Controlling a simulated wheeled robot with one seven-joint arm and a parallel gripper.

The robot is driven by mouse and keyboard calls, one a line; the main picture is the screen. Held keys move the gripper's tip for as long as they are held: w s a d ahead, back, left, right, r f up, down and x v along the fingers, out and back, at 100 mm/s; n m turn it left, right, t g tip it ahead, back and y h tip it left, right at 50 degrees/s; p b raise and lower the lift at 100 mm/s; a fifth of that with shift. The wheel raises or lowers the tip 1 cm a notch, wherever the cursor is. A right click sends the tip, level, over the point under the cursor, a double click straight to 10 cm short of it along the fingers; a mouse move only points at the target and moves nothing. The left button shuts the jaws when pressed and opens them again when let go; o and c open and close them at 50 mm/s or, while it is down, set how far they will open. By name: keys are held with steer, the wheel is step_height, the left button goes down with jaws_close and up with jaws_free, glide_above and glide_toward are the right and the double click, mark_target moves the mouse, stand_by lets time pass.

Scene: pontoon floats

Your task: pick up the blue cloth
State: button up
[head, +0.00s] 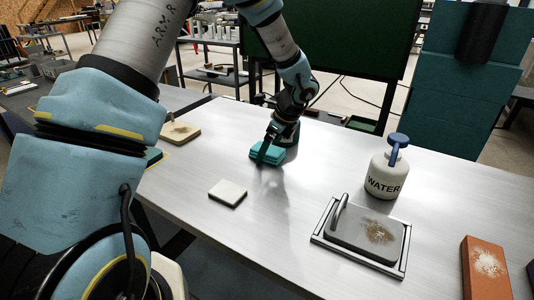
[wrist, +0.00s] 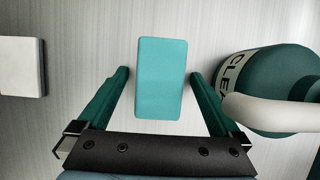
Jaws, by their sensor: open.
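The blue cloth (wrist: 161,78) is a folded teal rectangle lying on the pale metal table. In the head view the cloth (head: 263,160) is partly covered by my gripper. My gripper (wrist: 160,73) is open, with one dark green finger to the left of the cloth and one to the right. Narrow gaps show between the cloth and both fingertips. In the head view my gripper (head: 270,148) points down over the cloth; its exact height above the table is hard to tell.
A green bottle (wrist: 265,92) with a white handle stands close to my right finger. A white block (head: 228,192) lies front-left of the cloth. A WATER bottle (head: 386,175), a tray with a handled grey plate (head: 366,235) and an orange block (head: 485,268) are to the right.

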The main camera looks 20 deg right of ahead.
steer(key=c, duration=1.2)
steer(key=shift+r, duration=0.15)
steer(key=shift+c, duration=0.2)
steer(key=shift+r, duration=0.6)
step_height(320, 180, up, 3)
steer(key=shift+f+b, duration=0.2)
steer(key=shift+b, duration=0.45)
steer(key=s+d+b, duration=0.1)
steer(key=s+d, duration=0.2)
steer(key=s, duration=0.1)
steer(key=s+d+b, duration=0.1)
steer(key=s+d, duration=0.3)
steer(key=s, duration=0.1)
steer(key=s+d+b, duration=0.2)
steer(key=s+d, duration=0.2)
steer(key=s, duration=0.1)
steer(key=shift+d, duration=0.15)
